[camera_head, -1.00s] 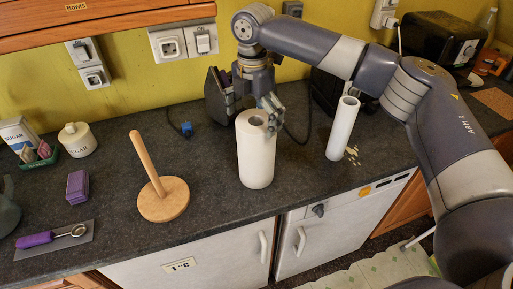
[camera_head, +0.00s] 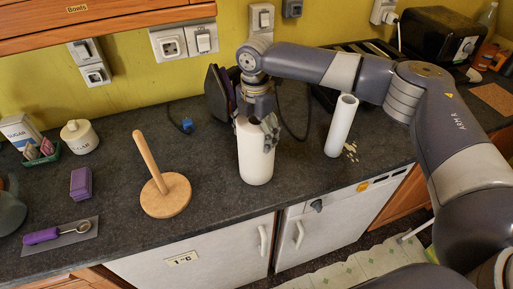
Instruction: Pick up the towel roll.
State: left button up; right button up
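The towel roll (camera_head: 256,160) is a wide white cylinder standing upright on the dark counter, near its front edge. My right gripper (camera_head: 262,125) points down over the top of the towel roll. One finger shows against the roll's upper right side; the other is hidden, so I cannot tell whether the gripper is closed on it. The roll still stands on the counter. My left gripper is not in view.
A wooden holder (camera_head: 167,196) with a tilted-looking peg stands left of the roll. A narrow white tube (camera_head: 341,126) stands to the right, with crumbs beside it. An iron (camera_head: 217,95) is behind. The counter between holder and roll is clear.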

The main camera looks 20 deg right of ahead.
jog(key=shift+c, duration=0.9)
